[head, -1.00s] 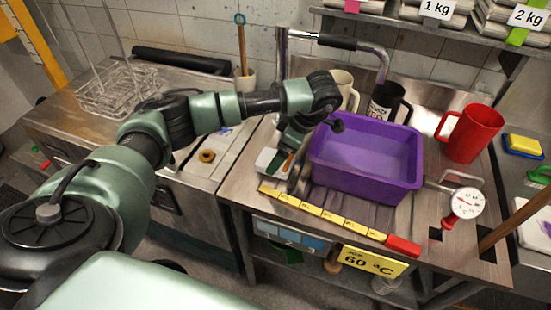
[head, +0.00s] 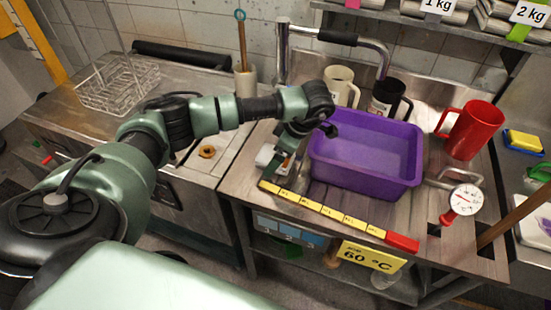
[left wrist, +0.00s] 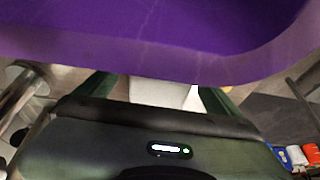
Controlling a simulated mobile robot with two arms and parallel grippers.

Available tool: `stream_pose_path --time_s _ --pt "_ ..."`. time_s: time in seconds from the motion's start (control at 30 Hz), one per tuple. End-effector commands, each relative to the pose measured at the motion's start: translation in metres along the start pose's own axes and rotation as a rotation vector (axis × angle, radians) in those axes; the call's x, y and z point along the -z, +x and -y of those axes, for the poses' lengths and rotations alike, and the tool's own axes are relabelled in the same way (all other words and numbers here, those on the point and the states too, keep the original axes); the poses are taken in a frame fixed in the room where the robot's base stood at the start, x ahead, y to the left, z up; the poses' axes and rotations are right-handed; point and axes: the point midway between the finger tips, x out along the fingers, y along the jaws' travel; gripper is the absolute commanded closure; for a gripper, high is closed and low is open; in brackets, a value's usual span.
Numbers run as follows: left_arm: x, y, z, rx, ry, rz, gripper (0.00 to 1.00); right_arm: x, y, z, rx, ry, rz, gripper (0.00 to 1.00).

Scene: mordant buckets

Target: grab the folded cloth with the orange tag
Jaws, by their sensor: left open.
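My left gripper (head: 285,167) points down at the left side of the purple tub (head: 360,185). Its green fingers are apart; in the left wrist view they stand on either side (left wrist: 158,88) of a pale block-like item (left wrist: 160,95), partly hidden by the tub and the gripper body. A white item (head: 267,155) shows beside the gripper in the head view. I cannot tell whether either is folded cloth, and no orange tag is visible. Folded cloths (head: 437,12) lie on the upper shelf with pink and green tags. My right gripper is not in view.
The purple tub's wall is close beside the gripper. A yellow strip (head: 320,208) with a red end runs along the counter front. Mugs (head: 388,100) stand behind the tub, a red jug (head: 470,130) right. A wire rack (head: 118,85) sits at left.

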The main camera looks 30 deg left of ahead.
Motion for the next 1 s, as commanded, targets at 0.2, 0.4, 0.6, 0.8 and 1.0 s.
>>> stream_pose_path --time_s 0.2,0.4,0.6,0.8,1.0 --pt "-0.0002 0.0006 -0.0001 0.0 0.0 0.0 0.04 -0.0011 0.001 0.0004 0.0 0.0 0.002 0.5" --pt "-0.0001 0.0006 -0.0001 0.0 0.0 0.0 0.29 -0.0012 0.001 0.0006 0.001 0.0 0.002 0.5" --pt "-0.0001 0.0005 -0.0002 -0.001 0.0 0.0 0.71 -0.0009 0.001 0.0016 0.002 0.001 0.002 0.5" --pt "0.0001 -0.0001 -0.0001 0.0 0.0 0.0 0.71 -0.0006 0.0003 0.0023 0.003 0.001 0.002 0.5" --pt "0.0031 -0.0075 -0.0004 -0.001 0.0 0.0 0.71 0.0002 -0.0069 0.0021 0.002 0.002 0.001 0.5"
